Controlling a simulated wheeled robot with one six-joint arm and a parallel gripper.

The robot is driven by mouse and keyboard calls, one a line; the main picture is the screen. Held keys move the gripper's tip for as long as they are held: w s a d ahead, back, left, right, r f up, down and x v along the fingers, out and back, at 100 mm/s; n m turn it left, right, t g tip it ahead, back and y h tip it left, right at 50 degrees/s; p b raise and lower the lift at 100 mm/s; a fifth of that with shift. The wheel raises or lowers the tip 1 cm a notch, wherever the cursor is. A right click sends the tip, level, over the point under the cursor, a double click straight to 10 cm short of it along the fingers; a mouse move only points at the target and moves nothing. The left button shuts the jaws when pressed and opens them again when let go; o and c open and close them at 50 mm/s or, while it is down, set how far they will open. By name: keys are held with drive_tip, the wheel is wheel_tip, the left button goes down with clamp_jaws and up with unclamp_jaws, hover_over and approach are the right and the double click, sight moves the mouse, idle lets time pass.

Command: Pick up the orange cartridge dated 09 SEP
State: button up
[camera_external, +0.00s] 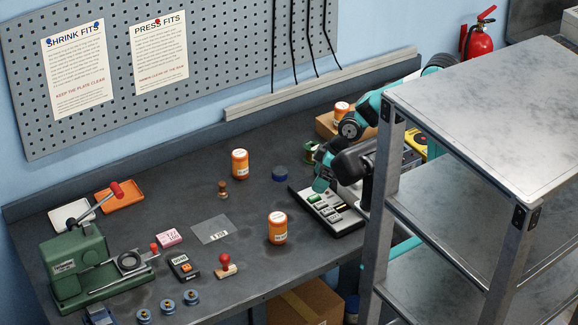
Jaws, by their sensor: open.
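Several orange cartridges with white lids and pale labels stand upright on the dark bench. One cartridge (277,228) is near the front middle. A second cartridge (240,163) is farther back and left. A third (341,110) shows at the back, by a cardboard box and partly behind my arm. The label dates are too small to read, so I cannot tell which is 09 SEP. My gripper (343,180) is open and appears empty, over or near the grey tray, right of the front cartridge and apart from it. The metal shelf partly hides my arm.
A grey tray (325,210) of small parts lies right of the front cartridge. A red-handled stamp (226,266), clear sheet (213,229), brown stamp (223,189) and blue lid (280,173) are nearby. A green press (75,265) stands left. A metal shelf (480,90) blocks the right.

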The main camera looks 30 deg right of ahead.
sight(281, 218)
drive_tip(key=shift+n+t, duration=0.6)
drive_tip(key=shift+n, duration=0.1)
drive_tip(key=x, duration=0.5)
drive_tip(key=a+x, duration=0.1)
drive_tip(key=x, duration=0.4)
drive_tip(key=w+r+x, duration=0.1)
drive_tip(key=x, duration=0.4)
drive_tip(key=shift+a+f, duration=0.15)
drive_tip(key=shift+a, duration=0.05)
drive_tip(key=shift+p+x, duration=0.95)
drive_tip(key=shift+x, duration=2.05)
drive_tip(key=c, duration=1.1)
drive_tip(key=shift+a, duration=0.1)
